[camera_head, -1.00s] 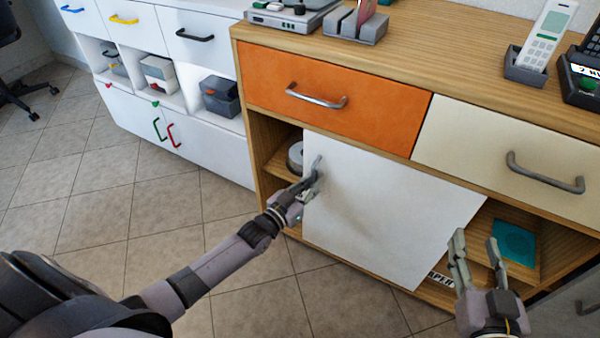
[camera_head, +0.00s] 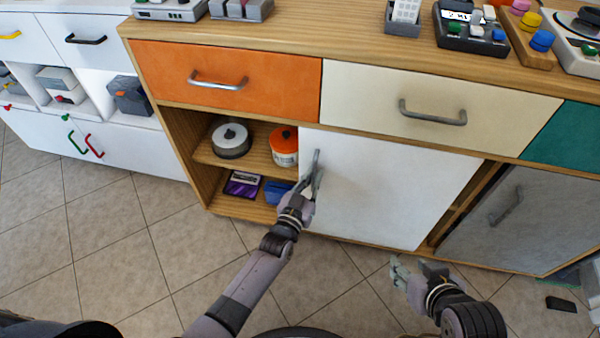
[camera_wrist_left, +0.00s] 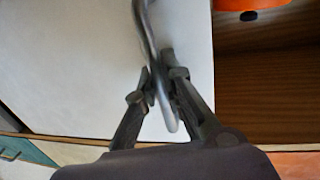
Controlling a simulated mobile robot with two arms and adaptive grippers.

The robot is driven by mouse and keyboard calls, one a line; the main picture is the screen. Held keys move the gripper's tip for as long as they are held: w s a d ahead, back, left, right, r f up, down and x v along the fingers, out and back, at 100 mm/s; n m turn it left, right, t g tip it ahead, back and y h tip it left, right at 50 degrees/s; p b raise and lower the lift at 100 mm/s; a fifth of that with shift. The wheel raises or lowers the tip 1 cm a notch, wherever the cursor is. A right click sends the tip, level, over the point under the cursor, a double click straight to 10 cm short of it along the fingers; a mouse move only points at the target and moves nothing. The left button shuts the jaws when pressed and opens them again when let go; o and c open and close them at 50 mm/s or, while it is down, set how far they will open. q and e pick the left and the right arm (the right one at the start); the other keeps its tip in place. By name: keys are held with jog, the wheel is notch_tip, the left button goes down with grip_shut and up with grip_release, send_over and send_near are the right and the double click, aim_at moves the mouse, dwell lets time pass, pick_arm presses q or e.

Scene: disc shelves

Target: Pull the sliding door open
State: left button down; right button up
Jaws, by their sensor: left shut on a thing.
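The white sliding door (camera_head: 385,190) covers the middle of the wooden cabinet's lower part. The left side of that shelf space stands open. A grey vertical bar handle (camera_head: 316,172) sits near the door's left edge. My left gripper (camera_head: 312,182) is shut on this handle. The left wrist view shows its two fingers (camera_wrist_left: 160,88) on either side of the curved handle (camera_wrist_left: 148,45), with the white door (camera_wrist_left: 75,60) behind. My right gripper (camera_head: 415,268) is low in front of the cabinet, touching nothing visible; its finger gap is hard to make out.
The open shelves hold a disc spindle (camera_head: 231,140), an orange-topped tub (camera_head: 284,145), a purple box (camera_head: 243,184) and a blue box (camera_head: 278,191). Above are an orange drawer (camera_head: 225,85) and a cream drawer (camera_head: 440,90). A grey door (camera_head: 500,215) is at right.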

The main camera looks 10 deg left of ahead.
pick_arm(q)
jog(key=shift+d, duration=0.2)
jog(key=c, duration=2)
grip_release()
jog(key=shift+s, duration=0.1)
jog(key=shift+o, duration=0.2)
jog(key=v, duration=1.2)
